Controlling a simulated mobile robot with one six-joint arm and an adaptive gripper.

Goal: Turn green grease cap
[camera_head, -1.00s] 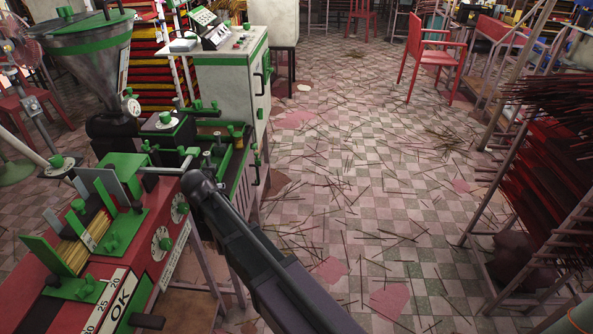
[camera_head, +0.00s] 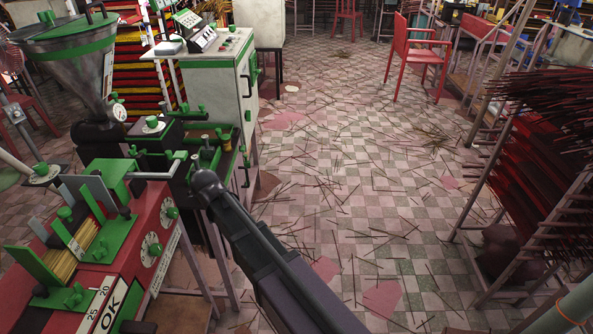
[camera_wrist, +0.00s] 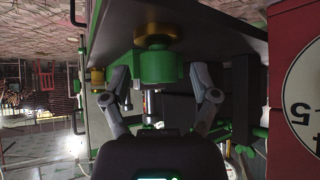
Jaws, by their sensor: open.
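In the wrist view a green grease cap (camera_wrist: 161,67) with a brass-coloured collar (camera_wrist: 158,37) sits under a dark metal plate. My gripper (camera_wrist: 161,82) is open, with one grey finger on each side of the green cap. The fingers look apart from the cap, with a gap on both sides, though depth is hard to judge. In the head view my arm reaches toward the green and dark extruder bench (camera_head: 215,160), and my gripper is hidden there.
A red machine with dials (camera_head: 120,250) stands at the left, near my arm. A metal hopper (camera_head: 75,70) and a white control cabinet (camera_head: 220,80) stand behind. Incense racks (camera_head: 535,190) stand at the right. The tiled floor (camera_head: 350,170) between is open, strewn with sticks.

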